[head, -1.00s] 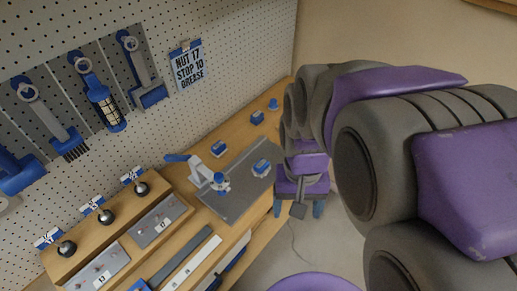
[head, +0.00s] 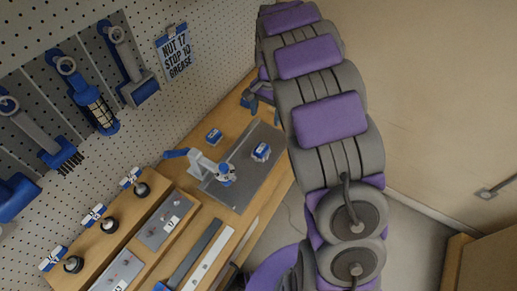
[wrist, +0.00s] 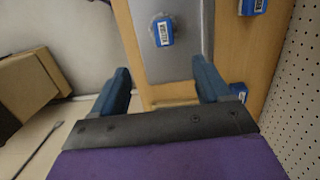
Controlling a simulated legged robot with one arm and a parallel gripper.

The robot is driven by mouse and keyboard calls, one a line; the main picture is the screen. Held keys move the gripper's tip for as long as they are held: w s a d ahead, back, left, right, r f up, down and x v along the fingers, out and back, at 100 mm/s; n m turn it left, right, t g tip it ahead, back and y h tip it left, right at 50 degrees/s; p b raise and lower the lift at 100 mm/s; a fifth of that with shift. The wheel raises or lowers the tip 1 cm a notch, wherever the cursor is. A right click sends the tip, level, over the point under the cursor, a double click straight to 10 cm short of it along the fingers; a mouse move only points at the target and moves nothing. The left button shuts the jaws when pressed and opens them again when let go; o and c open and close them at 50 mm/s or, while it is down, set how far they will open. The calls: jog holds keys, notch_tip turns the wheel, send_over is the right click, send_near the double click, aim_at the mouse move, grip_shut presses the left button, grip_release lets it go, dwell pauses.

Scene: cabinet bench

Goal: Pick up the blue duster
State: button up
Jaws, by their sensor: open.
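No item shows plainly as the blue duster, so I cannot tell which one it is. On the pegboard hang a blue brush with dark bristles (head: 60,155) and a long-handled tool with a wide blue head (head: 140,88). My gripper (head: 252,97) is at the far end of the bench, partly hidden by my arm. In the wrist view my gripper (wrist: 160,85) is open and empty, its two blue fingers apart over the bench edge. Beyond them a blue-and-white block (wrist: 162,32) sits on the grey mat (wrist: 182,62). Another blue block (wrist: 238,90) lies near the right finger.
A small grey-and-blue clamp-like device (head: 205,165) stands by the mat's edge. Wooden racks with knobs (head: 110,224) and labelled plates fill the near bench. A lantern-like tool (head: 98,110) and a sign (head: 174,48) hang on the pegboard. Brown boxes (wrist: 28,82) stand at the wrist view's left.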

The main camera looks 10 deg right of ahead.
jog(key=b, duration=0.3)
send_over(260, 148)
jog(key=f, duration=1.2)
jog(key=shift+w+d+f, duration=0.2)
jog(key=shift+w+d, duration=0.1)
jog(key=shift+d, duration=0.1)
jog(key=shift+d+f, duration=0.25)
jog(key=shift+f, duration=0.15)
jog(key=f, duration=0.1)
jog(key=f+b, duration=0.1)
jog(key=f, duration=0.2)
jog(key=shift+s+a+f, duration=0.2)
jog(key=shift+s+a, duration=0.05)
jog(key=shift+a, duration=0.1)
jog(key=shift+a+f, duration=0.15)
jog(key=shift+a, duration=0.15)
